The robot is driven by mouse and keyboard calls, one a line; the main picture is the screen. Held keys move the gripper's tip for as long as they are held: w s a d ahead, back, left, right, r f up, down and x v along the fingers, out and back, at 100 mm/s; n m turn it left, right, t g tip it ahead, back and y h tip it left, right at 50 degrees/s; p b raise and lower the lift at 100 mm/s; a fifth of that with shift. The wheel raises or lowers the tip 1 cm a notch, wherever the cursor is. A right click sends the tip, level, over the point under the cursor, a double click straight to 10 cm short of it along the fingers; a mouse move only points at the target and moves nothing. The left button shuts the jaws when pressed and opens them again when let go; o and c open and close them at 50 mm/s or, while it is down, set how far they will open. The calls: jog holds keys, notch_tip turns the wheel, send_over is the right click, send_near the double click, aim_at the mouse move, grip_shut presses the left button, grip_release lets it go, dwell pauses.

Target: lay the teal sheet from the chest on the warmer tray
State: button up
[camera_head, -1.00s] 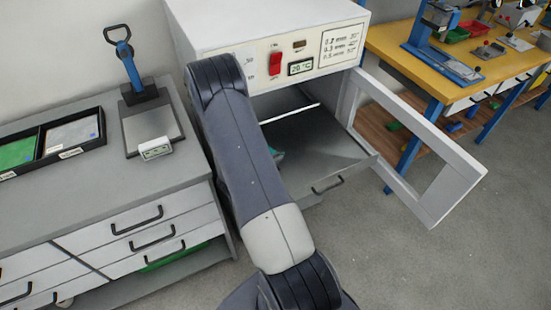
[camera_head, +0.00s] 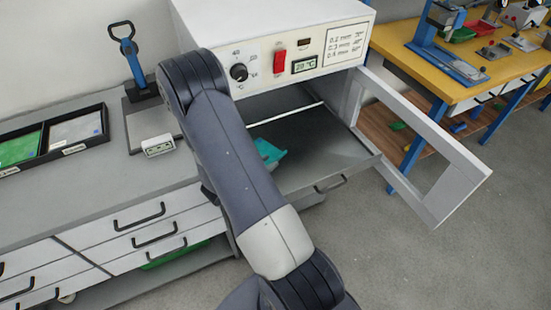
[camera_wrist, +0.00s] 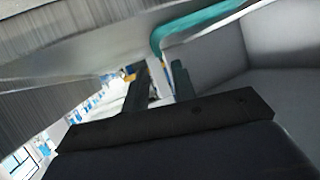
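The teal sheet (camera_head: 268,150) shows in the head view just right of my arm, over the warmer's grey tray (camera_head: 335,160). Its left part is hidden behind my arm. In the wrist view the teal sheet (camera_wrist: 205,18) runs across the top, with a bent edge reaching down near the fingertips. My gripper (camera_wrist: 160,75) shows two dark fingers with a gap between them, and I see nothing gripped in it. In the head view the gripper is hidden behind my arm. The warmer (camera_head: 290,50) stands open with its tray inside.
The warmer's door (camera_head: 425,150) swings out to the right. The grey drawer chest (camera_head: 150,225) stands left, with a black sheet holder (camera_head: 75,150) and a blue-handled tool (camera_head: 130,60) on top. A yellow bench (camera_head: 400,50) stands right. The floor in front is clear.

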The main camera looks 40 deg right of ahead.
jog(key=v, duration=0.5)
jog(key=shift+s+a+r, duration=0.1)
jog(key=shift+a+r, duration=0.05)
jog(key=shift+a, duration=0.2)
jog(key=shift+c, duration=0.5)
dwell(0.6)
